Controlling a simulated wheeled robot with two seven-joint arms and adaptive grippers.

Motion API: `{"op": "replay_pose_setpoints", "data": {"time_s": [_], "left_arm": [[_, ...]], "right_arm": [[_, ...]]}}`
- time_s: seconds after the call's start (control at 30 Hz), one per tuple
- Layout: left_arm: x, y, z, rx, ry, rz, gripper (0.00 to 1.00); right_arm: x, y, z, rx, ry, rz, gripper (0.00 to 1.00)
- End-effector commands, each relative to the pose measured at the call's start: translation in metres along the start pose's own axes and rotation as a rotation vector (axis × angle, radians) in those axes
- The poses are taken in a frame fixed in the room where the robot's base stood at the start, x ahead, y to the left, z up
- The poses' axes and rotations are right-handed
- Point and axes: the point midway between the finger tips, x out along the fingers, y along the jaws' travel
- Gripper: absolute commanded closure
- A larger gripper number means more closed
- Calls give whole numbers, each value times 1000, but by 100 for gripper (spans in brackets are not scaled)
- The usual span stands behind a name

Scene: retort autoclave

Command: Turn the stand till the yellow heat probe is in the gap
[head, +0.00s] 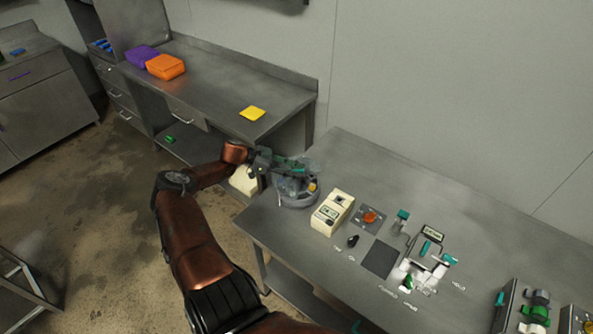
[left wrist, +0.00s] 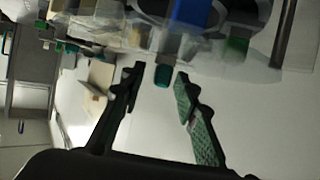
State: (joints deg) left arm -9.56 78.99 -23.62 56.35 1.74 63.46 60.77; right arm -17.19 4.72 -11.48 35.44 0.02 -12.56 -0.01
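The stand (head: 296,201) is a round, see-through grey carousel at the left end of the right-hand steel bench. A small yellow-orange piece (head: 312,187) shows at its right side; I cannot tell for sure that it is the heat probe. My left gripper (head: 291,165) is over the far upper part of the stand and hides some of it. In the left wrist view its fingers (left wrist: 160,73) are apart, with a teal peg (left wrist: 162,76) of the stand between their tips, no clear contact visible. A blue block (left wrist: 193,12) sits above. The gap cannot be made out. My right gripper is not in view.
A cream box (head: 332,212) with a display stands close right of the stand. Beyond it are a plate with an orange-red knob (head: 370,217), a dark pad (head: 380,258) and a small instrument.

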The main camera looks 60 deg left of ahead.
Motion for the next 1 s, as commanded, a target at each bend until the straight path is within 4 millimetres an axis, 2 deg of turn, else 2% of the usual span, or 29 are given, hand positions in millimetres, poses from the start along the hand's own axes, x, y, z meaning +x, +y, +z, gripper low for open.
{"op": "replay_pose_setpoints", "data": {"time_s": [0.17,0.4,0.6,0.8,1.0], "left_arm": [[-20,0,2,-1,-4,-2,71],[-70,-1,1,-1,-5,-3,71],[-104,-1,1,0,-3,-2,71],[-119,0,1,0,-2,-1,71],[-120,0,0,0,-1,-1,71]], "right_arm": [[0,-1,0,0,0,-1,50],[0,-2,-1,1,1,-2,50],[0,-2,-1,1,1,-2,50],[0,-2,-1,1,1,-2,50],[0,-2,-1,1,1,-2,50]]}}
